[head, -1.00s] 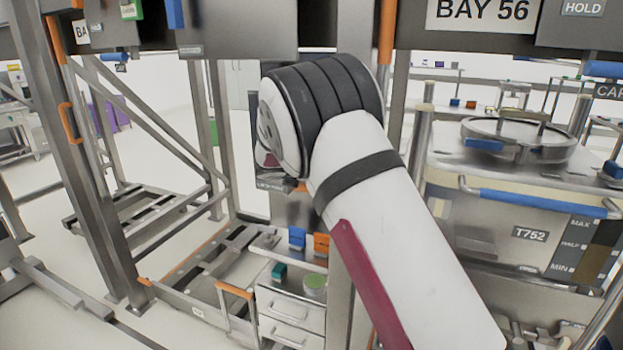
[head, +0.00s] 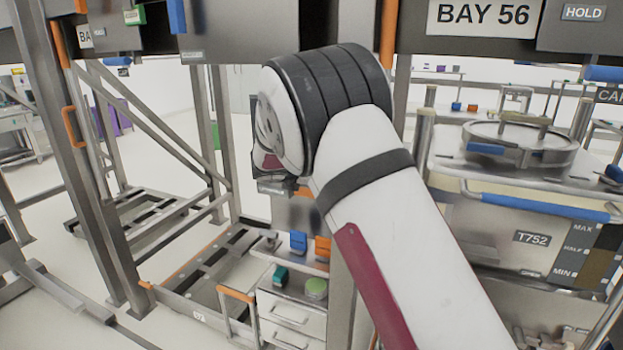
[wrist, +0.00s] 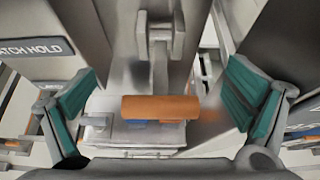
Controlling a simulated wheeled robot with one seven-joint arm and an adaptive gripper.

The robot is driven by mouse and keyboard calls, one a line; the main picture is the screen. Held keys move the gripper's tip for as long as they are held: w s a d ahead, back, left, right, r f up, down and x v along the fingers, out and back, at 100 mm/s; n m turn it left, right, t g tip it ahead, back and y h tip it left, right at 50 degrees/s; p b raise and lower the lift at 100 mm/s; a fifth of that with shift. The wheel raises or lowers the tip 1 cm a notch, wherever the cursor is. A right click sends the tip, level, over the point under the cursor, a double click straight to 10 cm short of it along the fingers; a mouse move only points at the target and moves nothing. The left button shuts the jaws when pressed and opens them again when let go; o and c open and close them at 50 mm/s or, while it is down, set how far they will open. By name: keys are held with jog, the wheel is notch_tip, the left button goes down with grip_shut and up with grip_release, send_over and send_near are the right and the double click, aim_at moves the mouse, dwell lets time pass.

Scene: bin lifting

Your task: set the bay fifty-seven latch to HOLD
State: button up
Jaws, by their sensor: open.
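My gripper (wrist: 162,92) is open in the wrist view, its teal-padded fingers spread wide on either side. An orange latch handle (wrist: 160,108) lies crosswise between the fingers, apart from both. It sits below a metal pivot bracket (wrist: 160,35) on a grey post. A label partly cut off, reading "ATCH HOLD" (wrist: 36,48), is on the panel to the left. In the head view my arm hides most of the gripper and the latch. No bay fifty-seven sign is readable; a cut-off "BA" sign (head: 84,36) shows at far left.
A BAY 56 sign (head: 485,17) and a HOLD plate (head: 583,12) are at upper right. A tank cart marked T752 (head: 532,239) stands right of my arm. Steel frame posts (head: 85,170) stand at left.

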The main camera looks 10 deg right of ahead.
jog(key=v, duration=0.9)
jog(key=shift+s+r, duration=0.15)
jog(key=shift+s, duration=0.1)
jog(key=shift+a, duration=0.1)
jog(key=shift+c, duration=0.7)
jog(key=f+h+b, duration=0.1)
jog(key=f, duration=0.3)
jog(key=d+f+m+h+b, duration=0.1)
jog(key=f+h, duration=0.1)
jog(key=f, duration=0.3)
jog(key=f+h+b, duration=0.1)
jog(key=f, duration=0.4)
jog(key=shift+d+f+m+b, duration=0.25)
jog(key=shift+d+m+b, duration=0.05)
jog(key=shift+d, duration=0.1)
grip_shut()
jog(key=a+f+n+t+h+b, duration=0.2)
jog(key=a+f+t+b, duration=0.15)
jog(key=f+t, duration=0.45)
jog(key=w+d+r, duration=0.5)
jog(key=w+r, duration=0.1)
jog(key=r, duration=0.1)
jog(key=shift+r, duration=0.3)
